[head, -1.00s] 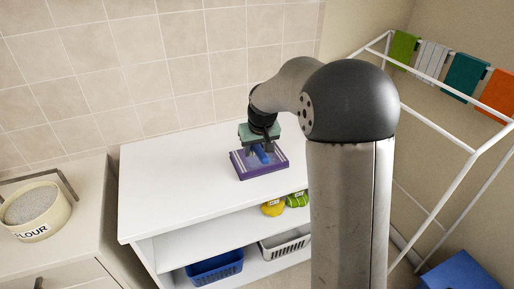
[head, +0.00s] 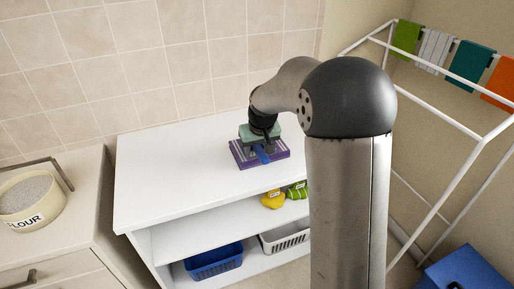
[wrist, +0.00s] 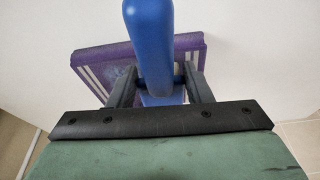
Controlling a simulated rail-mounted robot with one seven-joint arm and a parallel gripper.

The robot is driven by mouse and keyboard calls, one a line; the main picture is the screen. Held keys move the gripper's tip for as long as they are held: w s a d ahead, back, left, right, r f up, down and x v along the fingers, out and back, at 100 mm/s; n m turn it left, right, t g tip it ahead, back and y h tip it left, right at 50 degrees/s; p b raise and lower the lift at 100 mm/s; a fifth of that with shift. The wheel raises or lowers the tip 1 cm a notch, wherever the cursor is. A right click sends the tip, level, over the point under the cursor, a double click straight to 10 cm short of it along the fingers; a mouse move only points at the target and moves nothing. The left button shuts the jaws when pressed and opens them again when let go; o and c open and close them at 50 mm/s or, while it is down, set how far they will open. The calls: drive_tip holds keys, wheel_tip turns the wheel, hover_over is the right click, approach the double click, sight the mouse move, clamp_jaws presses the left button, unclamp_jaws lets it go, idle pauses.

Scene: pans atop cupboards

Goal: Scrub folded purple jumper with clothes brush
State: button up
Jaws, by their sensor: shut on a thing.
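The folded purple jumper (head: 247,160) with pale stripes lies on the white cupboard top, below my gripper (head: 262,150). In the wrist view the jumper (wrist: 190,42) shows behind the blue clothes brush, with a greyish patch beside the brush. My gripper (wrist: 160,92) is shut on the blue clothes brush (wrist: 150,40), which also shows in the head view (head: 263,156). The brush is over the jumper. Its underside is hidden, so I cannot tell whether it touches the cloth.
The white cupboard top (head: 180,165) is clear around the jumper. Yellow and green items (head: 273,199), a blue basket (head: 213,262) and a grey basket (head: 285,238) sit on shelves below. A flour tub (head: 28,200) stands left; a drying rack (head: 435,200) stands right.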

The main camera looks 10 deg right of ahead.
drive_tip(key=shift+f+b, duration=0.5)
drive_tip(key=shift+f, duration=0.05)
drive_tip(key=shift+d, duration=0.1)
